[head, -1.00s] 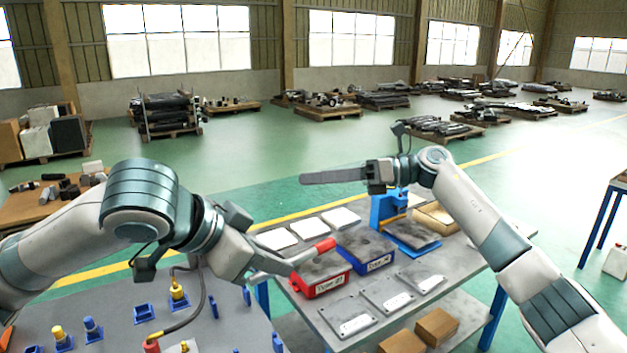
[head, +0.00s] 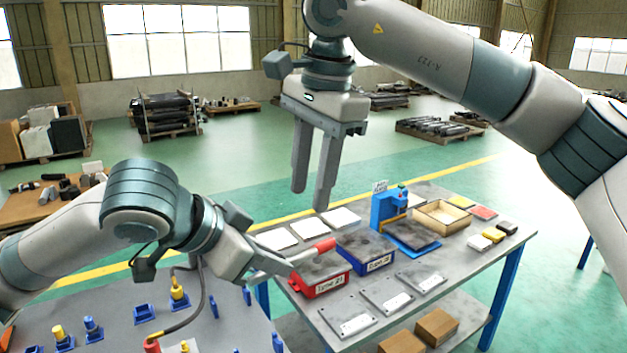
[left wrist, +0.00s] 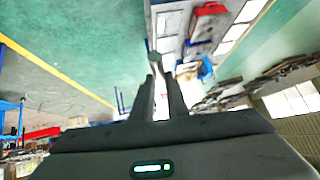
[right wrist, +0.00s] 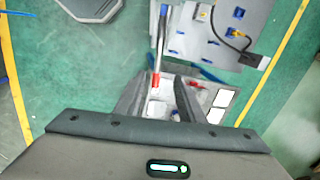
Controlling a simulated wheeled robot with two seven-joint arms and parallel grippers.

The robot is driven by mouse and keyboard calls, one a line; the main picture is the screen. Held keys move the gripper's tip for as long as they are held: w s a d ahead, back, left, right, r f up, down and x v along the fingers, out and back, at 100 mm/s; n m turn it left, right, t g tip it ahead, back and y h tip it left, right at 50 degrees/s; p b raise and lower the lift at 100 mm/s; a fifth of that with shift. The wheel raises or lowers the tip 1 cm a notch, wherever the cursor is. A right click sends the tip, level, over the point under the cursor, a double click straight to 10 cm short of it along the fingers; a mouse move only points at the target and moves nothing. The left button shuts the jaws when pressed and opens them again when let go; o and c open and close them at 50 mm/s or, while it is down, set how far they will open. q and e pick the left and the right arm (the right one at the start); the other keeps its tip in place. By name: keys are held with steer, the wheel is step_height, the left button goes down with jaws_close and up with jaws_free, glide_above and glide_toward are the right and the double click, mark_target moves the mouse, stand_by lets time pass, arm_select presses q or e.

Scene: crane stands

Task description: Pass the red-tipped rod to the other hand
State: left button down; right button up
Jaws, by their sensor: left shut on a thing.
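The red-tipped rod (head: 323,245) sticks out of my left gripper (head: 270,264) in the head view, its red end pointing up and to the right. My left gripper is shut on the rod's grey part, which its fingers partly hide. My right gripper (head: 311,200) hangs above the red tip with its two fingers pointing down, apart and empty. In the right wrist view the rod (right wrist: 161,42) runs down toward the open fingers (right wrist: 160,80), its red tip appearing between or beyond them. In the left wrist view (left wrist: 162,82) the fingers are close together and the rod is hard to make out.
Behind the rod stands a grey table (head: 455,270) with a red bin (head: 320,285), a blue bin (head: 366,262), a blue press-like device (head: 386,207), a wooden tray (head: 443,214) and flat plates. A nearer bench (head: 110,310) at lower left holds blue fixtures and a cable.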

mark_target(306, 251)
steer(key=shift+d+r, duration=0.1)
steer(key=shift+d, duration=0.15)
stand_by(0.3)
steer(key=f, duration=0.4)
steer(key=w+a+f, duration=0.1)
steer(key=f, duration=0.7)
steer(key=shift+w+a, duration=0.15)
steer(key=shift+w, duration=0.05)
steer(key=shift+r, duration=0.1)
jaws_close()
arm_select(q)
steer(key=c, duration=1.7)
jaws_free()
steer(key=shift+o, duration=0.2)
steer(key=v, duration=1.2)
steer(key=shift+w+d, duration=0.1)
steer(key=shift+w, duration=0.1)
